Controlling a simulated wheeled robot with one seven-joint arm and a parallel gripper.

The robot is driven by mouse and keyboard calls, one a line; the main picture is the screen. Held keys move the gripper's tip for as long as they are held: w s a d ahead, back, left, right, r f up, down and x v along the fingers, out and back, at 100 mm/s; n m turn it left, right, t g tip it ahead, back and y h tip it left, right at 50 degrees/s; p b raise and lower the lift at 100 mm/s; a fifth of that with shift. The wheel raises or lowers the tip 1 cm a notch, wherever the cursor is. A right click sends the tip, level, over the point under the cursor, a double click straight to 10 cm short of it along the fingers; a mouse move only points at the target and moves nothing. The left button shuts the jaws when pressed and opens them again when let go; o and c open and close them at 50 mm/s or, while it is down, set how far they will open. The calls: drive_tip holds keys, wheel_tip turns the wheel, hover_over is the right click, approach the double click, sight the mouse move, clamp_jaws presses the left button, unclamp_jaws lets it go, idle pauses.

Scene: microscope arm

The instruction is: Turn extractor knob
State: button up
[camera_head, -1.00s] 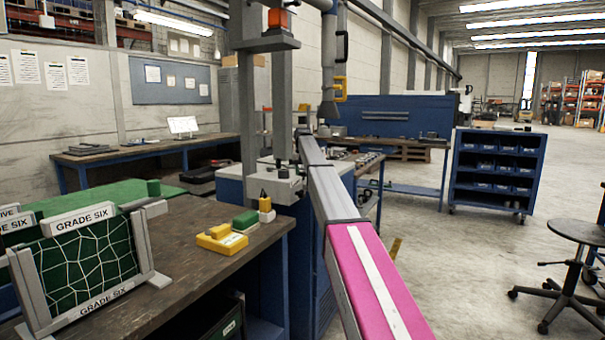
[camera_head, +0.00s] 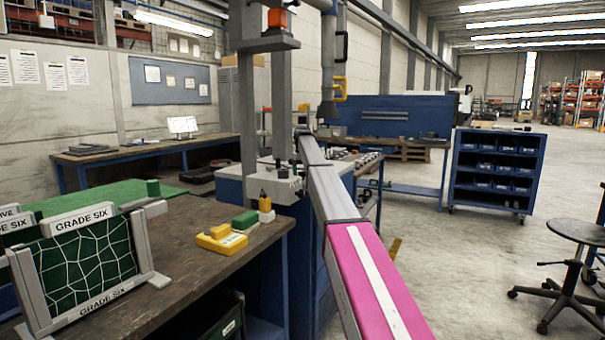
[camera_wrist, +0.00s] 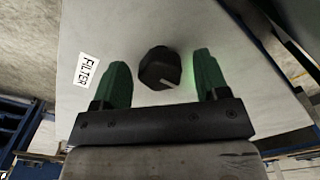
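The extractor knob (camera_wrist: 159,69) is a black round knob with a light pointer line toward its lower right. It sits on a pale panel in the wrist view, beside a white label reading "FILTER" (camera_wrist: 87,69). My gripper (camera_wrist: 160,75) is open, with one green finger on each side of the knob. Gaps show between the knob and both fingers; whether the fingertips reach the panel cannot be told. In the head view my arm, with a pink section, stretches away; its far end and the knob cannot be made out there.
A dark workbench (camera_head: 190,235) at left holds a yellow device (camera_head: 221,239) and framed "GRADE SIX" panels (camera_head: 85,265). A grey column machine (camera_head: 243,100) stands near my arm. A blue bin cart (camera_head: 495,170) and a stool (camera_head: 578,232) stand right; the floor between is clear.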

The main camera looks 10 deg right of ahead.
sight(302, 172)
idle(0.3)
wheel_tip(302, 172, up, 10)
drive_tip(key=shift+f, duration=0.2)
drive_tip(key=shift+r, duration=0.6)
